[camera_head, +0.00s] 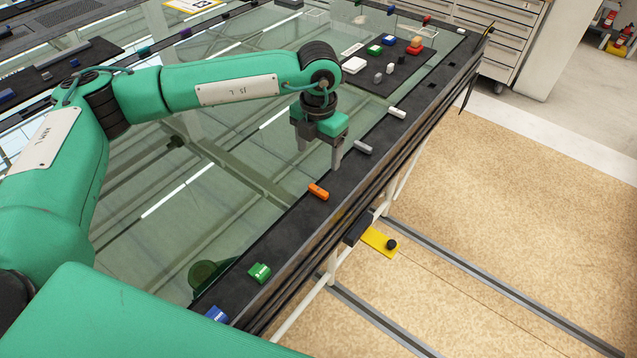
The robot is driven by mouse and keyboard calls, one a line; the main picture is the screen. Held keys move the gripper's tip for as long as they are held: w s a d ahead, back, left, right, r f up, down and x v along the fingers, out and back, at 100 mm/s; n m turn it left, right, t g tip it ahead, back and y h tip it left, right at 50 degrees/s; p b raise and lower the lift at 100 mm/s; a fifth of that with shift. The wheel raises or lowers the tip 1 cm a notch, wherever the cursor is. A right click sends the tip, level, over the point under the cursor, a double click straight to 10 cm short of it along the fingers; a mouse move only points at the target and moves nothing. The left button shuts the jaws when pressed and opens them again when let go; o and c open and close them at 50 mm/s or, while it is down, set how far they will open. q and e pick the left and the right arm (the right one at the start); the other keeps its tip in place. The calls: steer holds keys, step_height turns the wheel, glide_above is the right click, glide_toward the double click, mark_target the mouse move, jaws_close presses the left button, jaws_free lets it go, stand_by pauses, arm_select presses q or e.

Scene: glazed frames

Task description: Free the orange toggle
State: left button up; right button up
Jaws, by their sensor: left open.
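The orange toggle (318,192) lies on the black frame edge of the glazed panel, near the middle of the view. My left gripper (318,158) is open and points down above the frame, just beyond the toggle. Its two fingers are spread, one over the glass side and one over the black edge. Nothing shows between them, and they look apart from the toggle. My right gripper is not in the view.
Along the same black edge (285,232) sit a grey toggle (362,147), a white one (397,113), a green one (259,273) and a blue one (217,314). A dark mat (372,83) holds several coloured blocks. Open floor (520,220) lies to the right.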

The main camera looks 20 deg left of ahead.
mark_target(318, 190)
arm_select(q)
step_height(318, 190, down, 11)
steer(key=p, duration=0.3)
steer(key=shift+r+p, duration=0.1)
steer(key=shift+p, duration=0.2)
steer(key=shift+f, duration=0.65)
steer(key=c, duration=1)
